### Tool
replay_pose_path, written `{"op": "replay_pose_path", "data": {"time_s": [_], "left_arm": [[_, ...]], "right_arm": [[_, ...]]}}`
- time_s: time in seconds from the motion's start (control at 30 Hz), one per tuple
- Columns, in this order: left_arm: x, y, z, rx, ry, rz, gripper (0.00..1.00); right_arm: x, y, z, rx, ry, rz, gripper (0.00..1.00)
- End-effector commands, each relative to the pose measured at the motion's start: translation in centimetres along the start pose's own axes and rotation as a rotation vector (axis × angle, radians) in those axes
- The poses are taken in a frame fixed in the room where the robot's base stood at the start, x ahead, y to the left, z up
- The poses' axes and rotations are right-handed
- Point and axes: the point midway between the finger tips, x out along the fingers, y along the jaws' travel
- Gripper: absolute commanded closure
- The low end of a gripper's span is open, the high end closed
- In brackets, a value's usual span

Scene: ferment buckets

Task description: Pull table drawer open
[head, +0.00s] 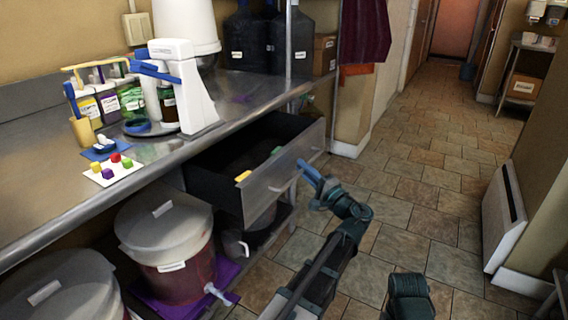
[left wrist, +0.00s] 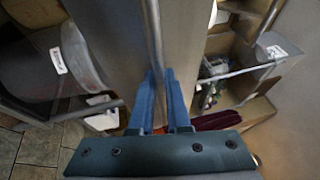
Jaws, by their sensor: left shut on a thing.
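The table drawer (head: 290,150) stands pulled out from under the steel table (head: 60,195), and its dark inside shows. My left gripper (head: 308,172) is at the drawer's front, with its blue fingers shut on the drawer handle (head: 282,186). In the left wrist view, the two blue fingers (left wrist: 164,98) lie on either side of the thin handle bar (left wrist: 155,40). A yellow piece and a green piece show at the drawer's front edge. A dark part of my other arm shows at the bottom of the head view; its fingers do not show.
A lidded bucket (head: 165,235) with a tap stands on a purple mat below the table, left of the drawer. A white stand (head: 178,90), bottles and a card with coloured cubes (head: 110,170) are on the tabletop. The tiled floor to the right is clear.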

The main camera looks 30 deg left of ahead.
Motion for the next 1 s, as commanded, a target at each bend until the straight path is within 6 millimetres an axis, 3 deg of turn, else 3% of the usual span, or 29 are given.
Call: {"op": "replay_pose_path", "data": {"time_s": [0.1, 0.4, 0.7, 1.0], "left_arm": [[-3.0, -0.6, -1.3, -0.003, 0.005, 0.003, 1.0], [-8.0, -1.6, -3.3, -0.001, 0.002, 0.003, 1.0], [-10.1, -2.0, -4.1, -0.001, -0.001, 0.004, 1.0], [-10.3, -2.1, -4.2, -0.001, -0.002, 0.004, 1.0]], "right_arm": [[0.0, 0.0, 0.0, 0.0, 0.0, 0.0, 0.5], [0.0, 0.0, 0.0, 0.0, 0.0, 0.0, 0.5], [0.0, 0.0, 0.0, 0.0, 0.0, 0.0, 0.5], [0.0, 0.0, 0.0, 0.0, 0.0, 0.0, 0.5]]}}
